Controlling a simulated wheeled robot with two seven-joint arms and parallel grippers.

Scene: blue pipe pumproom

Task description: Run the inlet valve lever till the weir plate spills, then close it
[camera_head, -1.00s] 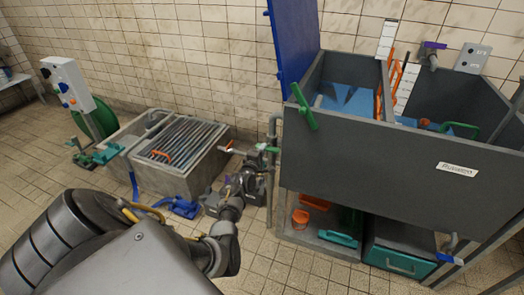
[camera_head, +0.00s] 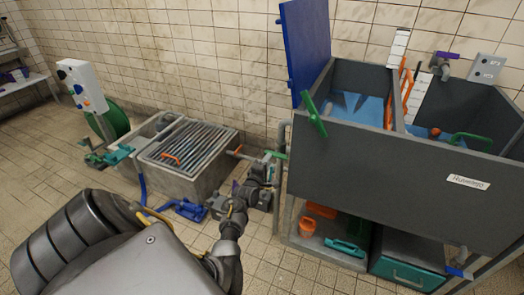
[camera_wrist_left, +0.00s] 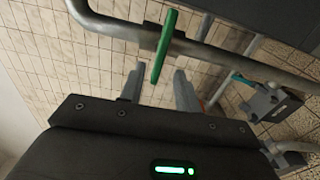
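A green lever (camera_wrist_left: 165,46) sits on a grey pipe (camera_wrist_left: 220,52) in the left wrist view. In the head view a green lever (camera_head: 275,154) shows on the pipework left of the tank; it appears to be the same one. My left gripper (camera_wrist_left: 159,80) is open, its two fingers apart on either side of the lever's lower end; contact cannot be told. In the head view my left gripper (camera_head: 258,176) is dark and small below that lever. The grey tank (camera_head: 390,165) holds blue water (camera_head: 360,107) behind a divider. My right gripper is out of view.
A grated concrete basin (camera_head: 195,180) stands left of the pipework. A larger green handle (camera_head: 314,114) is on the tank's front corner. A teal box (camera_head: 405,272) sits under the tank. Tiled floor is free at left.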

